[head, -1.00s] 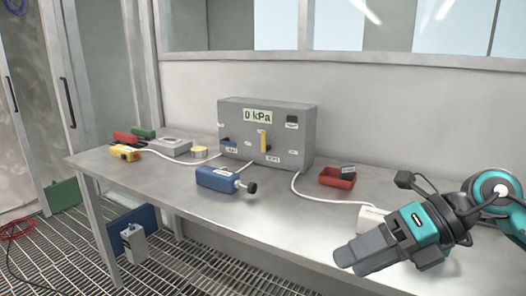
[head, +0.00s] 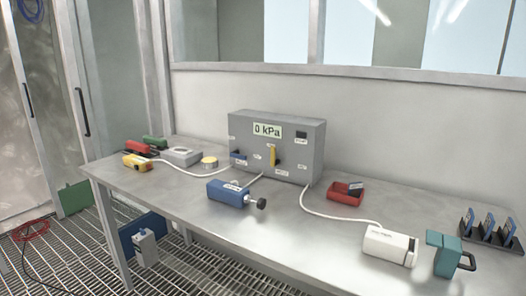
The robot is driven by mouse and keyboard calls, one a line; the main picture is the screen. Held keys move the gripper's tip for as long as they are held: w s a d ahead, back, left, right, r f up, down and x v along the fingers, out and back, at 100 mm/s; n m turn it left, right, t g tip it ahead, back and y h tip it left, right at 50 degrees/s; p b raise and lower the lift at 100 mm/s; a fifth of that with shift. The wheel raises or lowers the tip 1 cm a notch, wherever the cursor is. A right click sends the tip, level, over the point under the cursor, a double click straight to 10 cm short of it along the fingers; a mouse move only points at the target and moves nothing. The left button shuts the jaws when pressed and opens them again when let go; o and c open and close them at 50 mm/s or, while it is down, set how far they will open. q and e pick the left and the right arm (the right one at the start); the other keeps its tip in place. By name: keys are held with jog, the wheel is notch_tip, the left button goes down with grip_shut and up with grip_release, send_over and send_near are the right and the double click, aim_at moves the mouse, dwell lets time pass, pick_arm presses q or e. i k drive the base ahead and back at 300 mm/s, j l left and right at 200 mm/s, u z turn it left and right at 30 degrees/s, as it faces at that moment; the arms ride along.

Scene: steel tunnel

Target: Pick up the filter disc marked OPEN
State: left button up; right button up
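I cannot read the word OPEN on any item. A black rack (head: 487,238) at the right end of the bench holds several upright, thin blue-faced pieces (head: 488,224); their markings are too small to read. A red tray (head: 344,196) holds a dark piece with a pale label (head: 355,187), also unreadable. Neither of my grippers is in view.
A grey box (head: 277,147) reading "0 kPa" stands mid-bench with white hoses. The bench front centre is clear.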

aim_at(510, 228)
jog(key=z, duration=1.55)
